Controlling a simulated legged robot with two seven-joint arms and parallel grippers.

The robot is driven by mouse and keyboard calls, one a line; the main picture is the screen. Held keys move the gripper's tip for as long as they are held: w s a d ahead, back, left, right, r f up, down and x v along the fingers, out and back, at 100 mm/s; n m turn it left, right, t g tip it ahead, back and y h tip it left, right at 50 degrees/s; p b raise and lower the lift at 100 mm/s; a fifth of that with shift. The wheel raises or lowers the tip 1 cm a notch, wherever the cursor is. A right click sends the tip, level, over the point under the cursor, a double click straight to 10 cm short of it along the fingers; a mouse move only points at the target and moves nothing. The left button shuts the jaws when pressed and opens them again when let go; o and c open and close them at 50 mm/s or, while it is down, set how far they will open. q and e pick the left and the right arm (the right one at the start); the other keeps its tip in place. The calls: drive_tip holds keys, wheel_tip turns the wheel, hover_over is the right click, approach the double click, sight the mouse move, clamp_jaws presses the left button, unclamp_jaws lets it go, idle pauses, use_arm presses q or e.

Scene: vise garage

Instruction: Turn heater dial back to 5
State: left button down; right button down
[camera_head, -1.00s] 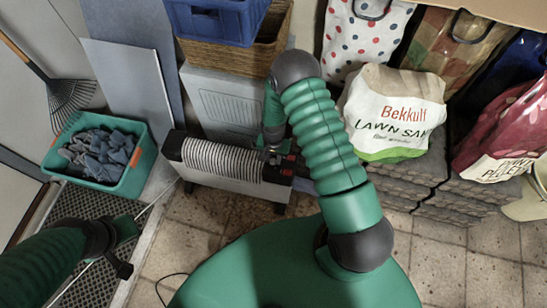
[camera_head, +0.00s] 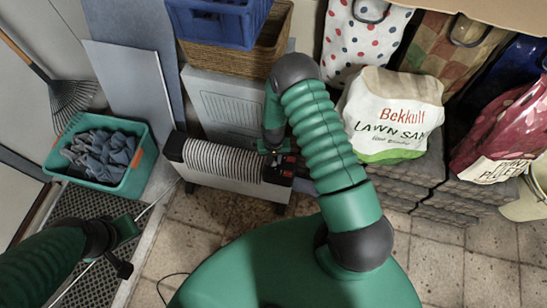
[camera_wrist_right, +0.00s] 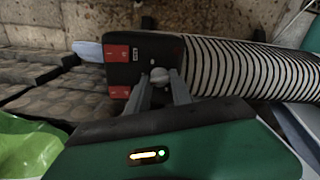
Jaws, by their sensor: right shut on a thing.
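The heater (camera_head: 225,165) is a long, low unit with a white striped grille and dark end caps, standing on the floor left of centre in the head view. Its right end cap carries red switches, which show clearly in the wrist view (camera_wrist_right: 118,52). The small round grey dial (camera_wrist_right: 159,74) sits on that dark end cap. My right gripper (camera_wrist_right: 162,86) is shut on the dial, with one finger on each side. The dial's numbers cannot be read. My left gripper (camera_head: 127,248) hangs at the lower left, away from the heater; its jaws are unclear.
A teal bin (camera_head: 100,155) with grey cloths stands left of the heater. A grey box (camera_head: 225,100) stands behind it, near a wicker basket (camera_head: 268,48) and blue crate (camera_head: 215,22). A lawn sand bag (camera_head: 392,115) lies on stacked pavers at right. Tiled floor in front is open.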

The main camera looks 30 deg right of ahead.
drive_tip(key=n+p, duration=0.1)
drive_tip(key=n, duration=0.3)
drive_tip(key=shift+s+r+n, duration=0.1)
drive_tip(key=shift+n, duration=0.2)
drive_tip(key=n+p, duration=0.1)
drive_tip(key=n, duration=0.2)
drive_tip(key=shift+n, duration=0.4)
drive_tip(key=n+p, duration=0.1)
drive_tip(key=n, duration=0.3)
drive_tip(key=n+p, duration=0.1)
drive_tip(key=n, duration=0.6)
drive_tip(key=shift+d+n, duration=0.15)
drive_tip(key=shift+n, duration=0.25)
drive_tip(key=n, duration=0.4)
drive_tip(key=shift+p, duration=0.35)
drive_tip(key=n, duration=0.4)
drive_tip(key=shift+n, duration=2)
